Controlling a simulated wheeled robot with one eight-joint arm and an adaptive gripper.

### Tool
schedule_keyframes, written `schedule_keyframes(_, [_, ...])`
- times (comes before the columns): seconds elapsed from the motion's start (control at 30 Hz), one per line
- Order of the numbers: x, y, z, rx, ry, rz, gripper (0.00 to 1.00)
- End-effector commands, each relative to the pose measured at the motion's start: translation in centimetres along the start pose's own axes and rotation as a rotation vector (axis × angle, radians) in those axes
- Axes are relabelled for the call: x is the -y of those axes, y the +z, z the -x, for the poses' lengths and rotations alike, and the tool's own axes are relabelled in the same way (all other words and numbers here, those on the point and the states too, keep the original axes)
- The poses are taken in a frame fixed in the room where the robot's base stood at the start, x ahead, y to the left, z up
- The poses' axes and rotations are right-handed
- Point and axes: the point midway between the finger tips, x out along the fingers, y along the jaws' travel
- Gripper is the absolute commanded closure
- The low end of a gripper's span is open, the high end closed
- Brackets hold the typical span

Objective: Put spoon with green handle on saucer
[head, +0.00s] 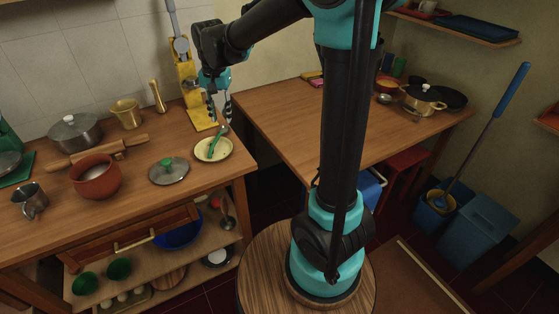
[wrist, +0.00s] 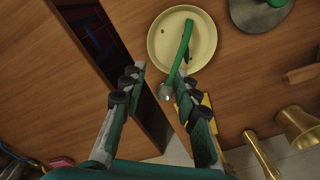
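The spoon with green handle (head: 216,144) has its handle lying across the cream saucer (head: 201,154), and its metal bowl reaches past the saucer's rim. In the wrist view the green handle (wrist: 181,52) lies over the saucer (wrist: 165,40), and the spoon's bowl is near the fingertips. My gripper (head: 220,117) is just above the spoon's bowl end, fingers pointing down. In the wrist view its two fingers (wrist: 160,76) are spread apart with a clear gap and nothing gripped. Whether the handle touches the saucer along its length is hard to tell.
A glass lid (head: 169,172) with a green knob lies left of the saucer. A yellow stand (head: 190,85), a brass pestle (head: 158,97) and a brass cup (head: 127,113) are behind. A gap separates this counter from the right counter (head: 290,115).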

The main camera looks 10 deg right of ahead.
Motion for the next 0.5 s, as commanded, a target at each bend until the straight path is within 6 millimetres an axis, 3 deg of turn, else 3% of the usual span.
schedule_keyframes(0.03, [-2.8, 0.4, -0.8, -0.019, -0.014, 0.015, 0.69])
schedule_keyframes(0.1, [-6.5, 1.2, -2.0, -0.056, -0.036, 0.059, 0.69])
schedule_keyframes(0.3, [-16.6, 5.3, -6.3, -0.181, -0.069, 0.193, 0.69])
schedule_keyframes(0.4, [-20.3, 7.7, -8.3, -0.240, -0.067, 0.251, 0.69])
schedule_keyframes(0.5, [-22.8, 9.7, -9.9, -0.285, -0.058, 0.298, 0.69])
